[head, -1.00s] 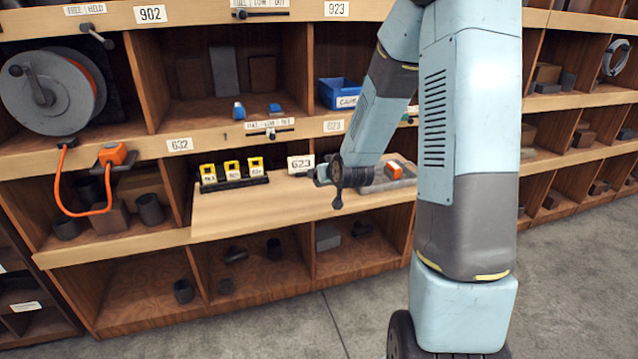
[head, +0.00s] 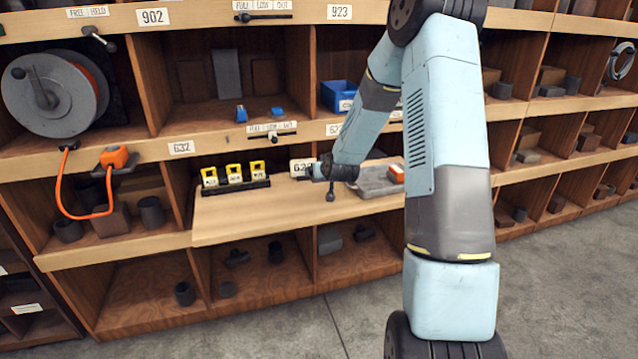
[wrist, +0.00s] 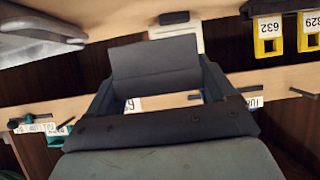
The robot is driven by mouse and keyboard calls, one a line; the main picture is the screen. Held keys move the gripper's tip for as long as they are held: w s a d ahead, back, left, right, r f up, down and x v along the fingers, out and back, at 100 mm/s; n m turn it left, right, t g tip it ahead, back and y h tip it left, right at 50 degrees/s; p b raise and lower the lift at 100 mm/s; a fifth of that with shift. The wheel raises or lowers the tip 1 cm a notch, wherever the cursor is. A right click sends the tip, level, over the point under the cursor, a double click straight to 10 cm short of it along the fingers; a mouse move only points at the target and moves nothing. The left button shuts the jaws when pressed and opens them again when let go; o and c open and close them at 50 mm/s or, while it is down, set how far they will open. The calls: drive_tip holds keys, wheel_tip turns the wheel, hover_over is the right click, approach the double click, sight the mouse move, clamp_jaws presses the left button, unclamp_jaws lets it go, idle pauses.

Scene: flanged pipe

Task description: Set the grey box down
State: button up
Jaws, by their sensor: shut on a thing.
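My gripper (wrist: 156,88) shows in the wrist view with its dark fingers on either side of a dark grey flat-faced block, the grey box (wrist: 154,66). It is shut on it. In the head view my gripper (head: 312,171) is small, over the pale wooden board (head: 240,217), in front of the white 623 card (head: 299,164). The box is hard to make out there. I cannot tell whether it touches the board.
Yellow-topped blocks in a black rack (head: 234,181) stand left of my gripper. A grey tray (head: 372,188) with an orange-and-white item (head: 397,174) lies to the right. A blue bin (head: 338,95) sits on the shelf above. The board's front middle is clear.

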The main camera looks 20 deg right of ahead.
sight(319, 191)
drive_tip(key=shift+w+d+f, duration=0.15)
drive_tip(key=shift+w+f, duration=1.3)
drive_tip(key=shift+f, duration=1.85)
drive_tip(key=o, duration=1)
